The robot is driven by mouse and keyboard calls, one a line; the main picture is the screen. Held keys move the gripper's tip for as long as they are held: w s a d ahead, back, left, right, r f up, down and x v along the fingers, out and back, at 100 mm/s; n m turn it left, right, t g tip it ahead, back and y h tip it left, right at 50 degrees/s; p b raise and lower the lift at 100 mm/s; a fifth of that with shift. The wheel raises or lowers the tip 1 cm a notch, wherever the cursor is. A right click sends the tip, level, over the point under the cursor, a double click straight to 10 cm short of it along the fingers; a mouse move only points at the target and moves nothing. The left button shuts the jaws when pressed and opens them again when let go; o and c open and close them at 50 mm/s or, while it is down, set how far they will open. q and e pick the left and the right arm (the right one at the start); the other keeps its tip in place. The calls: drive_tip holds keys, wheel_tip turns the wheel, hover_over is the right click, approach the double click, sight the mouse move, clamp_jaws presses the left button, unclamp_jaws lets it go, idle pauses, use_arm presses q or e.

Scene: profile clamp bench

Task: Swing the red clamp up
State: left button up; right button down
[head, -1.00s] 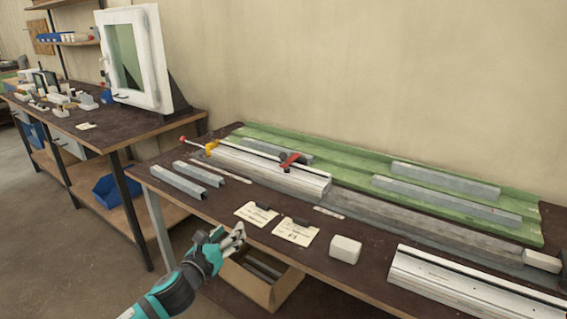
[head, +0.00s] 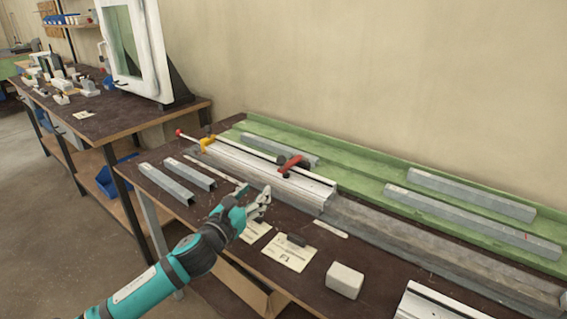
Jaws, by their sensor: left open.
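The red clamp (head: 289,164) sits across the white profile (head: 265,175) near its right end, with a dark knob beside it. A yellow clamp part (head: 207,144) and a red-tipped rod (head: 186,135) are at the profile's left end. My left gripper (head: 262,200) is open and empty, over the bench in front of the profile, below and left of the red clamp and apart from it. My right gripper is not in view.
Grey bars lie on the green tray (head: 360,160) behind the profile. Two short bars (head: 168,183) lie at the left. Cards (head: 290,252) and a white block (head: 344,280) lie near the front edge. An open cardboard box (head: 245,287) is below.

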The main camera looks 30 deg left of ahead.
use_arm(q)
approach(281, 166)
drive_tip(key=w, duration=0.3)
drive_tip(key=w+a, duration=0.1)
drive_tip(key=w, duration=0.5)
drive_tip(key=shift+w+a+f+p, duration=0.1)
drive_tip(key=shift+w+a+p, duration=0.15)
drive_tip(key=shift+p, duration=0.15)
drive_tip(key=shift+w, duration=0.65)
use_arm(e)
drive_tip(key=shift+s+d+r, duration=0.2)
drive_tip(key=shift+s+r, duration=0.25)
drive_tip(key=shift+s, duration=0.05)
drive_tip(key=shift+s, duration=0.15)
use_arm(q)
clamp_jaws()
drive_tip(key=shift+a, duration=0.1)
